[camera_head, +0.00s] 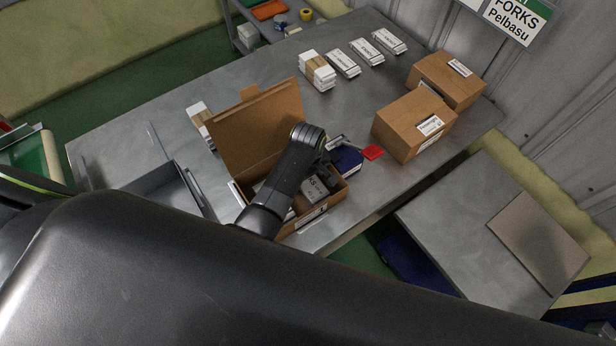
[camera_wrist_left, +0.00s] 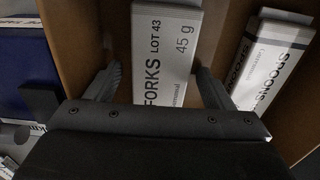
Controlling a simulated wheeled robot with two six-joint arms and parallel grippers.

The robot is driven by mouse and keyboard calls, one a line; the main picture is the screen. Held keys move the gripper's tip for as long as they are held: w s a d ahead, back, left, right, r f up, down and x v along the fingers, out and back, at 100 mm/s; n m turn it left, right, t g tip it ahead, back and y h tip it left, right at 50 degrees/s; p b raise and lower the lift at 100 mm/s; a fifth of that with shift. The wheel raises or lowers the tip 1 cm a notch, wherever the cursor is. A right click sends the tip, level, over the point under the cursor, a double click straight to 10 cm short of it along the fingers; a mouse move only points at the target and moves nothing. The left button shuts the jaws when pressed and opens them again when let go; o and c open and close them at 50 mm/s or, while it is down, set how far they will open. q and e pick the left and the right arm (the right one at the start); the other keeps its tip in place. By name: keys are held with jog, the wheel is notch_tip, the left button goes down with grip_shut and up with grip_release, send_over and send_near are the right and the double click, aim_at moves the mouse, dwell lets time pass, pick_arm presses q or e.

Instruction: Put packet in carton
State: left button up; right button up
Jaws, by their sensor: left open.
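The open carton (camera_head: 335,197) stands on the metal table with its lid flap (camera_head: 255,128) raised; its brown wall shows in the left wrist view (camera_wrist_left: 68,50). My left gripper (camera_head: 322,174) reaches down into it. In the left wrist view the gripper (camera_wrist_left: 158,82) is open, with one finger on each side of a white packet marked FORKS (camera_wrist_left: 166,50). Whether the fingers touch it I cannot tell. A second white packet, marked SPOONS (camera_wrist_left: 265,65), lies to its right in the carton. White packets show partly in the head view (camera_head: 313,190). My right gripper is not in view.
Two closed cartons (camera_head: 412,125) (camera_head: 446,80) stand at the right. Several white packets (camera_head: 343,63) and a bundled stack (camera_head: 317,70) lie at the back. A grey bin (camera_head: 165,187) is left of the carton. A blue box (camera_head: 347,160) and red piece (camera_head: 373,152) lie beside it.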

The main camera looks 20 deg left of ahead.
aim_at(308, 181)
pick_arm(q)
notch_tip(308, 181, up, 7)
jog(key=p, duration=0.7)
jog(key=shift+r+p, duration=0.1)
jog(key=shift+p, duration=0.2)
jog(key=shift+r, duration=2.6)
jog(key=shift+s+f, duration=0.1)
